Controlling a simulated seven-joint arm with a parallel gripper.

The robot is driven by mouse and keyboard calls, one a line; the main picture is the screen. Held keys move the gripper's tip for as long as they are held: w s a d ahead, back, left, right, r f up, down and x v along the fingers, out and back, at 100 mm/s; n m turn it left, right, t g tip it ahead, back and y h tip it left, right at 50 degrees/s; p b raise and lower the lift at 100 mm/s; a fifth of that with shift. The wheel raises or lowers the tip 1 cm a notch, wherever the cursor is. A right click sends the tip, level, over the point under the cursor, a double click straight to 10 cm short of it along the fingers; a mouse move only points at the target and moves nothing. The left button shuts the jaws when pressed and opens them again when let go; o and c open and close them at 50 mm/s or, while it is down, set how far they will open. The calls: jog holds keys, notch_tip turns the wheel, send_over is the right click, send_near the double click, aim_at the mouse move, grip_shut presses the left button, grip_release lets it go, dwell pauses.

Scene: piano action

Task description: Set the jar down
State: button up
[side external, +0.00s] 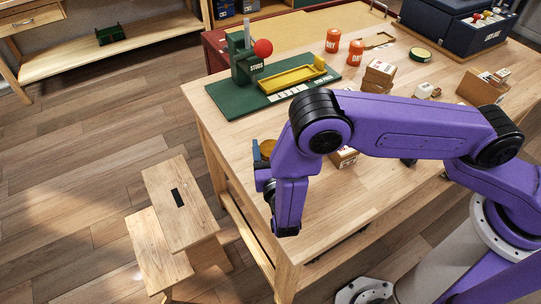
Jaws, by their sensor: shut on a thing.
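My purple arm reaches over the near left edge of the wooden workbench (365,205). My gripper (261,163) is at the bench's left edge, partly hidden behind my own wrist links. It is shut on what looks like the jar (267,148), of which only a round amber-brown top shows, with a blue part beside it. The jar's body and the fingertips are hidden, so I cannot tell whether its base touches the bench.
A green board (230,101) with a red-knobbed press and yellow tray (291,79) lies behind the gripper. Orange containers (332,40), small boxes (379,73) and a dark blue case (455,30) stand farther back. A step stool (180,205) stands on the floor left of the bench.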

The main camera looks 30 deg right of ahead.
jog(key=shift+w+f, duration=0.1)
jog(key=shift+f, duration=1.5)
jog(key=shift+f, duration=0.1)
jog(key=o, duration=1.1)
jog(key=shift+o, duration=0.2)
jog(key=v, duration=1.2)
